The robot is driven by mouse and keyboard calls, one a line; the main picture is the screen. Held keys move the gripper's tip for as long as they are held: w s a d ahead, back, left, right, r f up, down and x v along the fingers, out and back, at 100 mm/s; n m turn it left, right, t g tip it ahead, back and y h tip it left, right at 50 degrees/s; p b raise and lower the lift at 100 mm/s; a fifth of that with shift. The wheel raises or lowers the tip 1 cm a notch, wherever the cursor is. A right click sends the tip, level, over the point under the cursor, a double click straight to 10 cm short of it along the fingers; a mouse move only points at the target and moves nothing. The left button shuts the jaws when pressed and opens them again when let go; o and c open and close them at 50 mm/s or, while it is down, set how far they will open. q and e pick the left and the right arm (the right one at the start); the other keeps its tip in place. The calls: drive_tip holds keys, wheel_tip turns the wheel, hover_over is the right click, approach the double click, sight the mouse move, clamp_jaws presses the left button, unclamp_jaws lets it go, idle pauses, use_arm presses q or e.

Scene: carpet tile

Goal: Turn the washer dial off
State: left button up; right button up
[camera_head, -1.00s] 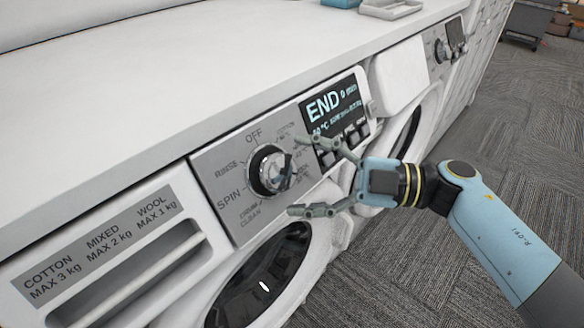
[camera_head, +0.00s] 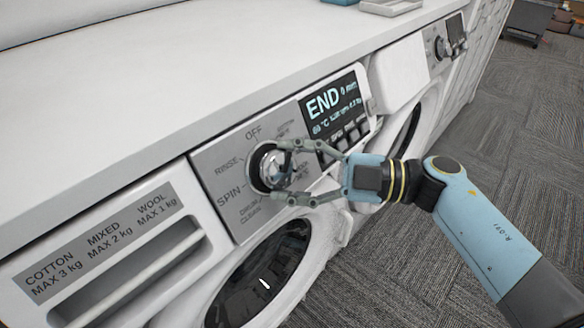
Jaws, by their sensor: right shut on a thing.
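The washer dial (camera_head: 264,165) is a round chrome knob on the grey control panel (camera_head: 216,158) of the nearer washer. Labels around it read OFF at the top, RINSE, SPIN and DRUM CLEAN on the left and below. My right gripper (camera_head: 278,171) reaches in from the right, with one finger at the upper side of the dial and one at the lower side, shut on it. The fingers cover part of the dial, so I cannot tell exactly where it points. The display (camera_head: 335,112) beside it reads END. My left gripper is not in view.
A white countertop (camera_head: 180,85) runs above the washers, with a light tray (camera_head: 391,7) at its far end. A detergent drawer panel (camera_head: 95,245) is at lower left. A second washer dial (camera_head: 441,48) stands farther back.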

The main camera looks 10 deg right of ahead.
drive_tip(key=n+g+p, duration=0.1)
drive_tip(key=n, duration=0.1)
drive_tip(key=n+g+h+p, duration=0.1)
drive_tip(key=n, duration=0.1)
drive_tip(key=shift+w+r+g+p, duration=0.2)
drive_tip(key=shift+r+g+p, duration=0.15)
drive_tip(key=shift+g+p, duration=0.05)
drive_tip(key=shift+r+n+g+h+p, duration=0.1)
drive_tip(key=shift+n+g+h+p, duration=0.7)
drive_tip(key=shift+n+h+p, duration=1.05)
drive_tip(key=shift+n+b, duration=0.55)
drive_tip(key=shift+b, duration=0.05)
drive_tip(key=o, duration=1.2)
